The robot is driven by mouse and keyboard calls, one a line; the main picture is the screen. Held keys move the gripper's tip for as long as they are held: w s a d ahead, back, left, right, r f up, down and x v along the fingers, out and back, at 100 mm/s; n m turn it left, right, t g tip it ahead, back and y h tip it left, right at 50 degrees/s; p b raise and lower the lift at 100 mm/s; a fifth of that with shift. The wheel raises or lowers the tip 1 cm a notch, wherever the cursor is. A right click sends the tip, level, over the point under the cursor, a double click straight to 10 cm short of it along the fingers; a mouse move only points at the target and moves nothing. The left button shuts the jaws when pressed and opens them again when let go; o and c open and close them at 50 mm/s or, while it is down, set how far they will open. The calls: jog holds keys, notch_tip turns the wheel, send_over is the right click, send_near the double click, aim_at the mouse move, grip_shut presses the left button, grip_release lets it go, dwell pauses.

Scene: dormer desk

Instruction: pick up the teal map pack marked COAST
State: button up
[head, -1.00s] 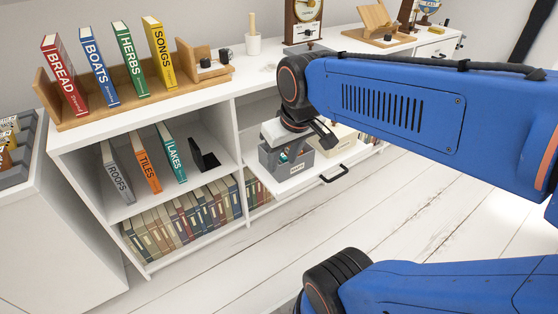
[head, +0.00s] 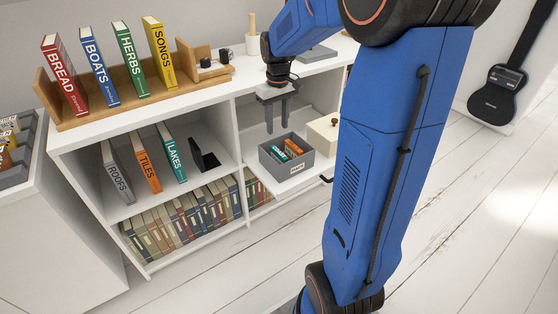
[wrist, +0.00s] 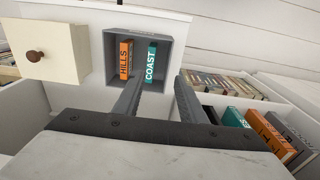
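The teal map pack marked COAST (wrist: 151,64) stands in a grey bin (wrist: 108,62), beside an orange pack marked HILLS (wrist: 126,58). In the head view the teal pack (head: 293,147) and the orange pack (head: 279,154) show inside the grey bin (head: 288,172), which rests on a pulled-out white shelf. My gripper (head: 277,129) hangs pointing down, above and behind the bin, with its fingers apart and nothing between them. In the wrist view the gripper (wrist: 157,85) is open, its fingers to the near side of the bin.
A cream box with a dark knob (head: 323,134) stands right beside the bin. The white bookcase (head: 190,103) surrounds the cubby, with ROOFS, TILES and LAKES books (head: 174,153) to the left. A wooden rack (head: 110,112) of books is on top. Floor in front is clear.

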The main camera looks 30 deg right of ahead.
aim_at(279, 160)
jog(key=shift+g, duration=0.3)
jog(key=w+f, duration=0.1)
jog(key=f, duration=0.5)
jog(key=w+d+f, duration=0.1)
jog(key=f, duration=0.6)
jog(key=d+f, duration=0.1)
jog(key=f, duration=0.6)
jog(key=shift+w+d, duration=0.25)
jog(key=shift+w, duration=0.15)
grip_shut()
